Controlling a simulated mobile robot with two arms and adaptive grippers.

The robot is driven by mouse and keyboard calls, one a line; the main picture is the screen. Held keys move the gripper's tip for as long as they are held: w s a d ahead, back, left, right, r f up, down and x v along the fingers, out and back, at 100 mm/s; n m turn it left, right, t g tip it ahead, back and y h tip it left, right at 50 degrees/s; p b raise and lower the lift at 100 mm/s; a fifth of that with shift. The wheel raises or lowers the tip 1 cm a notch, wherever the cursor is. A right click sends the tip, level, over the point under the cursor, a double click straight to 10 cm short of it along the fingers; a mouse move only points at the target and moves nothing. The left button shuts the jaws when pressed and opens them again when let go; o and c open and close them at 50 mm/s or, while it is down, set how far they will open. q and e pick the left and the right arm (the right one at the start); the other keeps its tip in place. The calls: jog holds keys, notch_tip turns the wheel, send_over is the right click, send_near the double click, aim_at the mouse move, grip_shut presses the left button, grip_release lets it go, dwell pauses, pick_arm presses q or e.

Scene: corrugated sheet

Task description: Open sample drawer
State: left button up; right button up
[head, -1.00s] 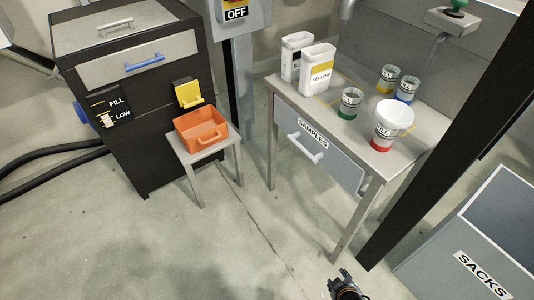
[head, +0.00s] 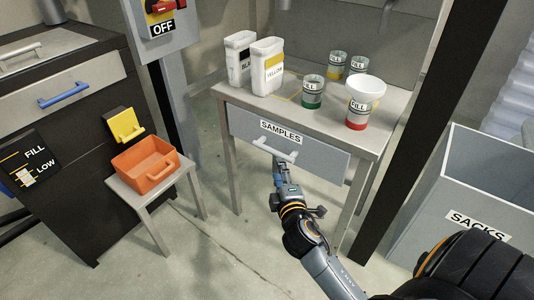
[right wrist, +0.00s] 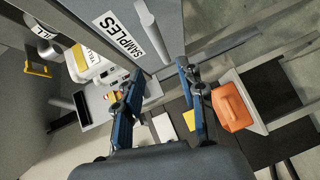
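The sample drawer (head: 315,155) sits under the grey table, with a SAMPLES label (head: 281,132) and a pale bar handle (head: 287,153) on its front; it looks shut. My left gripper is out of view.
On the table (head: 225,91) stand a yellow-labelled container (head: 267,66), a black-labelled one (head: 239,58) and several cups. An orange bin (head: 146,165) on a stool stands left. A dark post (head: 430,130) and the SACKS bin (head: 480,165) stand right.

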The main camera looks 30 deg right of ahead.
aim_at(272, 152)
jog(key=b+x, duration=0.1)
jog(key=x, duration=1)
jog(key=shift+w+f+b, duration=0.1)
jog(key=shift+b, duration=0.25)
grip_shut()
